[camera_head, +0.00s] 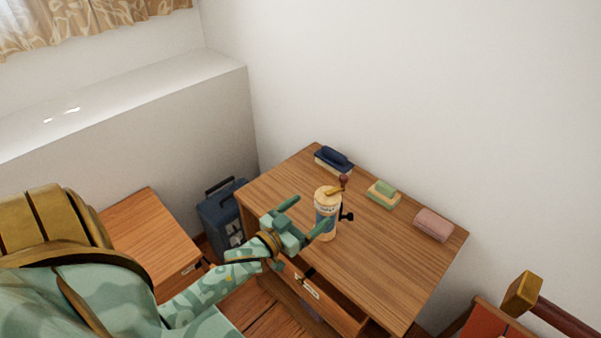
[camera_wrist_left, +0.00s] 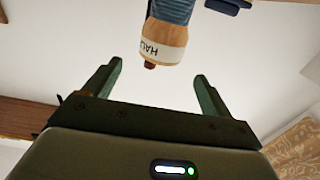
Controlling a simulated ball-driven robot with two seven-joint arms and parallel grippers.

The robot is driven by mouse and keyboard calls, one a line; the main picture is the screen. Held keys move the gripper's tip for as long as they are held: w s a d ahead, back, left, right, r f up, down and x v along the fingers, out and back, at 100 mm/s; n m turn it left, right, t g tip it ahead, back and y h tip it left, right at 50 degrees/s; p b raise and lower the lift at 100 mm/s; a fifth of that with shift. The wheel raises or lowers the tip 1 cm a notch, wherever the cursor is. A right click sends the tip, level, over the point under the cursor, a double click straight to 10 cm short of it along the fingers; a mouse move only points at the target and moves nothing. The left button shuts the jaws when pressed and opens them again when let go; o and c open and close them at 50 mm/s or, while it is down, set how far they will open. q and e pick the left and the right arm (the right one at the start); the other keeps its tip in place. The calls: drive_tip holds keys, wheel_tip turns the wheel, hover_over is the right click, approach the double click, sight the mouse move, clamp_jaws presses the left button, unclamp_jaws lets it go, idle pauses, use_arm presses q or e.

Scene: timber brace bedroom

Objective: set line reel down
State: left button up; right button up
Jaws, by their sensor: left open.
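The line reel (camera_head: 326,222) stands upright on the wooden desk (camera_head: 385,275), near its left front part. It has a cream top with a label, a blue wound middle, a dark red knob on top and a black part at its side. My left gripper (camera_head: 315,210) is open and empty, just to the left of the reel in the head view. In the left wrist view the reel (camera_wrist_left: 170,12) appears upside down, beyond the two spread fingers of the left gripper (camera_wrist_left: 158,69), with clear space between. My right gripper is not in view.
A drawer (camera_head: 315,290) is pulled open at the front. A blue suitcase (camera_head: 220,215) stands left. The desk's right front is clear.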

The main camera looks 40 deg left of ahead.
use_arm(q)
drive_tip(key=shift+s+a, duration=0.1)
drive_tip(key=shift+s, duration=0.9)
drive_tip(key=shift+f, duration=0.15)
drive_tip(key=s+f+g, duration=0.1)
drive_tip(key=f, duration=0.3)
drive_tip(key=s+f+g+y, duration=0.1)
drive_tip(key=s+f, duration=0.1)
drive_tip(key=f, duration=0.3)
drive_tip(key=s+d+f+g, duration=0.1)
drive_tip(key=s+f+g, duration=0.1)
drive_tip(key=f, duration=0.3)
drive_tip(key=shift+s+n, duration=0.1)
drive_tip(key=shift+n, duration=0.2)
drive_tip(key=s+d+f+g, duration=0.3)
drive_tip(key=s+f+g, duration=0.3)
drive_tip(key=s+f, duration=0.8)
drive_tip(key=s+d+f+m+g, duration=0.1)
drive_tip(key=s+f, duration=0.4)
drive_tip(key=s, duration=0.7)
drive_tip(key=s+d+f+m+g, duration=0.2)
drive_tip(key=s+f+g, duration=0.3)
drive_tip(key=s, duration=0.7)
drive_tip(key=shift+d+g+y, duration=0.3)
drive_tip(key=shift+d+g, duration=0.3)
drive_tip(key=shift+g, duration=0.2)
